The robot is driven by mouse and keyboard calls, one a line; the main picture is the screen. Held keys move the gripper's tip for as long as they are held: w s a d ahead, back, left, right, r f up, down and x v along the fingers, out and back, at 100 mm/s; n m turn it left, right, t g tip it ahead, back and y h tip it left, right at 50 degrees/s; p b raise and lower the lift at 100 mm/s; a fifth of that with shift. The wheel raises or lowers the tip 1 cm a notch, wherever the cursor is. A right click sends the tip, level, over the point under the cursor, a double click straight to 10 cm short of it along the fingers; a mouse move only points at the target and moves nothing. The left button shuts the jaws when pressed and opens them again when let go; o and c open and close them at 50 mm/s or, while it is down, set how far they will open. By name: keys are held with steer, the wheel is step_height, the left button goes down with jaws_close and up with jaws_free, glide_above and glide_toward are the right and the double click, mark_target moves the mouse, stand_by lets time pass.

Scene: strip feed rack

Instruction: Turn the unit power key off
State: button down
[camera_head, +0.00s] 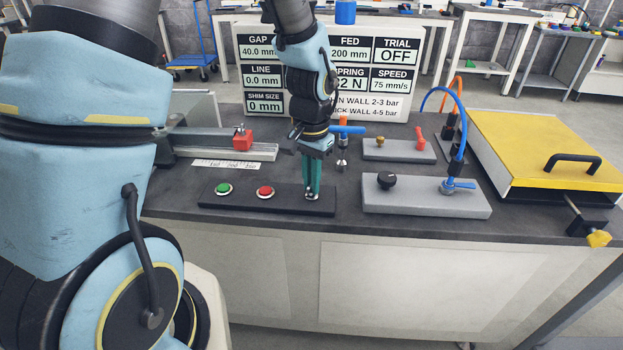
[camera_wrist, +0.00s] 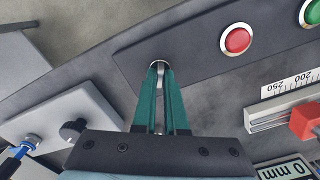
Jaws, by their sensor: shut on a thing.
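My gripper (camera_head: 311,190) points down at the right end of the dark control panel (camera_head: 285,197). Its teal fingers are closed on the power key (camera_head: 311,197), a small silvery piece at the panel's right end. In the wrist view the fingertips (camera_wrist: 160,66) meet at the round metal key switch (camera_wrist: 159,63). The fingers hide most of the key, so I cannot tell which way it is turned. A green button (camera_head: 223,189) and a red button (camera_head: 265,192) sit to the left on the same panel.
A grey block with a black knob (camera_head: 386,180) and blue valve stands close on the right. A rail with a red clamp (camera_head: 242,140) lies behind left. The display board (camera_head: 330,75) stands behind, its TRIAL field reading OFF. A yellow-lidded box (camera_head: 545,150) is far right.

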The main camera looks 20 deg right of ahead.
steer(key=m+p, duration=0.2)
steer(key=m, duration=0.4)
steer(key=shift+r, duration=0.15)
steer(key=m+p, duration=0.2)
steer(key=m, duration=0.4)
steer(key=shift+d, duration=0.1)
stand_by(0.5)
steer(key=c, duration=1)
jaws_free()
steer(key=shift+o, duration=0.2)
step_height(320, 180, up, 10)
steer(key=shift+r, duration=0.25)
